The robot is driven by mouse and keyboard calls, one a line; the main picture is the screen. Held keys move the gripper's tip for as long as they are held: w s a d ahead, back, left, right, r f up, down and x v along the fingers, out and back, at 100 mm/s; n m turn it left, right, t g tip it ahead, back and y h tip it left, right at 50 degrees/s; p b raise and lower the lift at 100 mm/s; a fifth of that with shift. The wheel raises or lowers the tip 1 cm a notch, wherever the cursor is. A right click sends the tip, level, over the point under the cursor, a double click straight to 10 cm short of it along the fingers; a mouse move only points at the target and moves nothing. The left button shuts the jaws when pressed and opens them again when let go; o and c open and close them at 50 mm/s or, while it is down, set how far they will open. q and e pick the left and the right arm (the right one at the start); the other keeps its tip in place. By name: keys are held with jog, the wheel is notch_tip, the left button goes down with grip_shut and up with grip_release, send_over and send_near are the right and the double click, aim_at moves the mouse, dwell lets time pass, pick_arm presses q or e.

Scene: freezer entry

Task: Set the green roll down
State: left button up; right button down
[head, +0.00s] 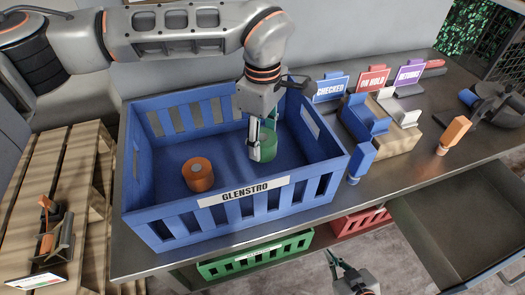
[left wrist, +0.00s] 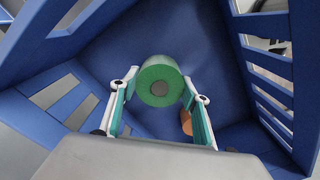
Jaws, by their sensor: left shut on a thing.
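The green roll (head: 267,146) is inside the blue crate (head: 238,214) labelled GLENSTRO, right of its middle. My left gripper (head: 262,148) reaches down into the crate and is shut on the roll. In the left wrist view the green roll (left wrist: 160,80) shows its round end between the two fingers (left wrist: 160,105). The roll is low in the crate; I cannot tell whether it touches the floor. My right gripper (head: 343,264) is at the bottom edge of the head view, outside the crate, and appears to hold nothing.
An orange roll (head: 198,174) stands in the crate to the left; it shows partly in the left wrist view (left wrist: 186,122). Crate floor between the rolls is clear. Green (head: 255,257) and red crates sit below.

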aim_at(263, 137)
pick_arm(q)
jog(key=shift+f, duration=2.3)
jog(key=shift+f, duration=0.2)
jog(key=o, duration=1.2)
notch_tip(263, 137, up, 12)
jog(key=shift+r, duration=0.2)
